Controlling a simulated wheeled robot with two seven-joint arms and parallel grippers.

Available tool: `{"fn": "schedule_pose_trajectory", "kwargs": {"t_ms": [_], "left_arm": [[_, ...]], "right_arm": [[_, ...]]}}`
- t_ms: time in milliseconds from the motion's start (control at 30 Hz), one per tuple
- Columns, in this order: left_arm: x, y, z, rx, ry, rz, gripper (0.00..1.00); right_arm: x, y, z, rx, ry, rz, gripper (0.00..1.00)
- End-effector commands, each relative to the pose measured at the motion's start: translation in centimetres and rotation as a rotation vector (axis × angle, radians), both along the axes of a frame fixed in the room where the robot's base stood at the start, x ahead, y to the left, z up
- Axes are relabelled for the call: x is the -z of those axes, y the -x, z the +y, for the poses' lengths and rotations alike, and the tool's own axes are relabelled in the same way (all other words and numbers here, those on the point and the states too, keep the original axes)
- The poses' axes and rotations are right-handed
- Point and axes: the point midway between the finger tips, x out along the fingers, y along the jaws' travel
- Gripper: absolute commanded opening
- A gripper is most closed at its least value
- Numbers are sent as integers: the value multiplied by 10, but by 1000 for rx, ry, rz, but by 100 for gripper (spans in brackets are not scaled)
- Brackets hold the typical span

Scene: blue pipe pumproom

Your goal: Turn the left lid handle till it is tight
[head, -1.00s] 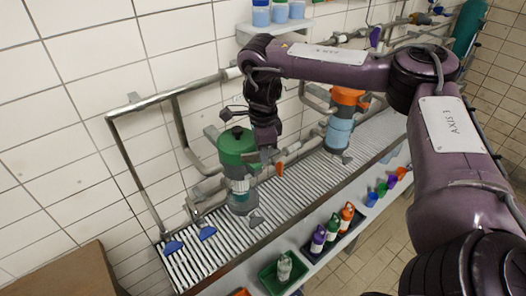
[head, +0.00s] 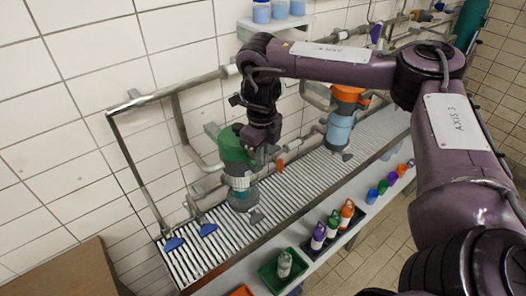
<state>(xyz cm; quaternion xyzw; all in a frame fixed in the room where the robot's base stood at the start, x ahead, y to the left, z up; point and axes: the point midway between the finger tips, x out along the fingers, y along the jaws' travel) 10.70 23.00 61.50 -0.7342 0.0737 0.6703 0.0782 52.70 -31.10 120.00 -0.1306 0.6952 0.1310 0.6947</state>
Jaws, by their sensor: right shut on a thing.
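The left vessel (head: 241,197) stands on the slatted grey bench by the tiled wall. Its green lid (head: 232,152) shows at the top, partly covered by my gripper. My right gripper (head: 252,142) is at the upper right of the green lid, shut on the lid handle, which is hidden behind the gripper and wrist. The lid's exact turn cannot be seen. My left gripper is not in view.
A second vessel with an orange lid (head: 349,93) and light blue body (head: 339,130) stands farther right. Grey pipes (head: 170,92) run along the wall. A green tray (head: 273,277) with a bottle and a dark tray of bottles line the front shelf. Blue paddles (head: 174,243) lie at left.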

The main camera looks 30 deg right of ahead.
Motion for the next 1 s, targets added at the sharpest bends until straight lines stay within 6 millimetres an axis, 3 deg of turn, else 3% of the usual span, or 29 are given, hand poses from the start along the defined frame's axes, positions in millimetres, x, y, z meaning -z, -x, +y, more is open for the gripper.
{"fn": "schedule_pose_trajectory", "kwargs": {"t_ms": [1000], "left_arm": [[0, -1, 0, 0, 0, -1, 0]], "right_arm": [[-1, -4, 22, 966, -1, -4, 0]]}}
